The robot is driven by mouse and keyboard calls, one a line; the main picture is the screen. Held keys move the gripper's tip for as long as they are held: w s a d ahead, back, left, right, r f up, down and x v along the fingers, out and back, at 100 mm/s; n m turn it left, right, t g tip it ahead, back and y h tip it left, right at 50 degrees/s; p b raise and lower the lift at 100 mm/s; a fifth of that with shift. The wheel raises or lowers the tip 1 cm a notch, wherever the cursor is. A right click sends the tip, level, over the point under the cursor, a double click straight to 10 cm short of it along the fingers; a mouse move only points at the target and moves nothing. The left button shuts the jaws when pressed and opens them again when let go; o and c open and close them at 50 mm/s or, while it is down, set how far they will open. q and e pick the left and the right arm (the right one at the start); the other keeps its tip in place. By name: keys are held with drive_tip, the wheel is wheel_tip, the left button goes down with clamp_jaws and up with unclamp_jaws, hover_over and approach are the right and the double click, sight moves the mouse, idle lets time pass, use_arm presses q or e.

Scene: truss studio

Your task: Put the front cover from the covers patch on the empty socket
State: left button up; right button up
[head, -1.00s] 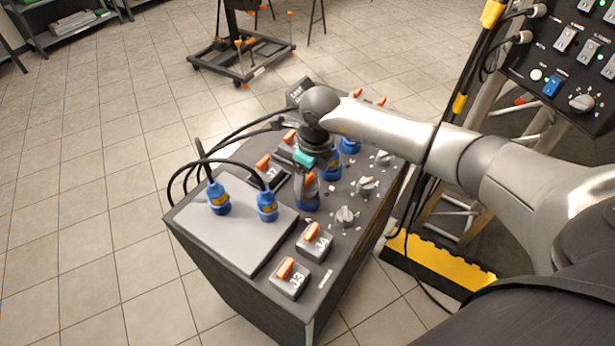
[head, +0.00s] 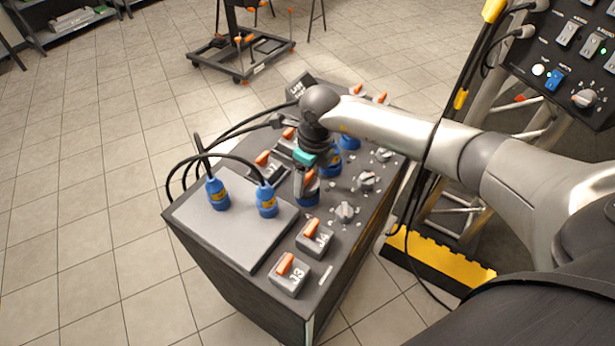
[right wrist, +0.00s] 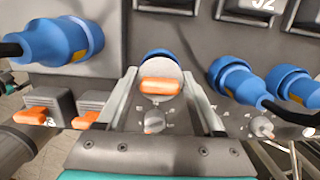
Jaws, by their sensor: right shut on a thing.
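My right gripper (head: 305,184) reaches down over the dark console and is shut on a grey round piece with an orange grip (right wrist: 160,87). The fingers stand on either side of it in the right wrist view. A blue ring (right wrist: 157,54) shows right behind or under this piece; I cannot tell whether the piece is seated in it. In the head view the piece's orange grip (head: 310,180) shows above blue (head: 308,200). I cannot make out which cover it is. My left gripper is not in view.
A grey plate (head: 228,235) with two blue cable plugs (head: 217,194) lies left of the gripper. Orange-handled blocks J3 (head: 289,275) and J4 (head: 315,238) are at the near end. Grey knobs (head: 344,212) line the right side. Black cables arch at the left. A switch panel (head: 570,60) stands at right.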

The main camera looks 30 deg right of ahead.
drive_tip(key=shift+f+b, duration=0.45)
drive_tip(key=shift+f, duration=0.15)
idle(0.3)
drive_tip(key=o, duration=1.3)
drive_tip(key=shift+o, duration=0.2)
drive_tip(key=shift+r, duration=0.1)
drive_tip(key=shift+r+p, duration=3.65)
drive_tip(key=shift+r, duration=0.85)
drive_tip(key=shift+f, duration=0.1)
